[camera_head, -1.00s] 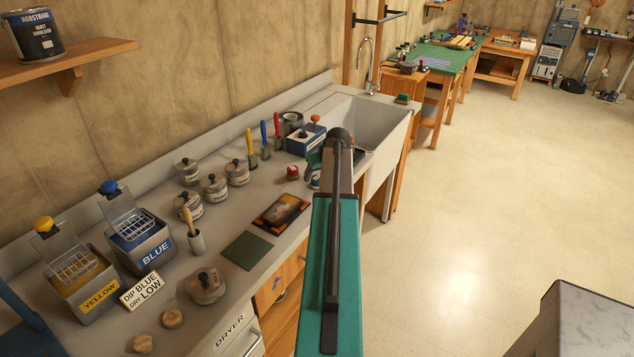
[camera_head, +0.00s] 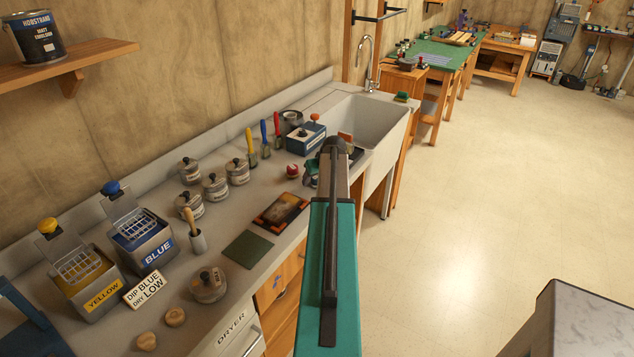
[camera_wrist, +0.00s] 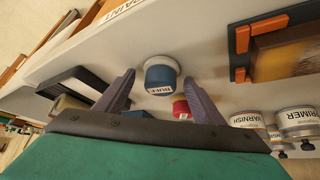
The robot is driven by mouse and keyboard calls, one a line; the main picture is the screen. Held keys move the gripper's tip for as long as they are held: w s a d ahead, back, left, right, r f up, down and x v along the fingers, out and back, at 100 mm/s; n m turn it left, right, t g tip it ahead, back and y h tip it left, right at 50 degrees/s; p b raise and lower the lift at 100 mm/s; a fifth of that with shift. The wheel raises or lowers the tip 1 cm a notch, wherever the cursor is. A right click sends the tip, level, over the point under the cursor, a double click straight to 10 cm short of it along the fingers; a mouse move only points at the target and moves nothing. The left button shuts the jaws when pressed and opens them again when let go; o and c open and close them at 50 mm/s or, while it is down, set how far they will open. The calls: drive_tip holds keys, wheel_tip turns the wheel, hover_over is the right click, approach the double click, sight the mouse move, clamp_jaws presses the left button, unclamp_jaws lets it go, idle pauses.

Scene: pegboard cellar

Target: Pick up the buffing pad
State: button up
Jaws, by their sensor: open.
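The buffing pad (camera_wrist: 160,76) shows in the wrist view as a small round blue piece with a white rim and a "BUFF" label, on the pale worktop. My gripper (camera_wrist: 159,83) is open, with its two dark fingers spread and the pad showing in the gap between their tips. I cannot tell how far the tips are above or short of it. Nothing is held. In the head view my arm covers most of the gripper and I cannot make out the pad.
A red-topped piece (camera_head: 293,171) stands close by; it also shows in the wrist view (camera_wrist: 181,108). An orange-cornered tray (camera_head: 281,212) and several tins (camera_head: 215,186) lie to the left in the head view. The sink (camera_head: 377,127) is beyond. The worktop's front edge is near.

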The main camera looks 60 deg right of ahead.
drive_tip(key=shift+c, duration=0.3)
drive_tip(key=c, duration=1)
drive_tip(key=shift+c, duration=0.2)
drive_tip(key=shift+r, duration=0.15)
drive_tip(key=shift+r+b, duration=0.95)
drive_tip(key=shift+r, duration=0.4)
drive_tip(key=shift+c, duration=0.2)
drive_tip(key=s+r+b, duration=0.2)
drive_tip(key=s+b, duration=0.3)
drive_tip(key=s, duration=1.1)
drive_tip(key=shift+a, duration=0.3)
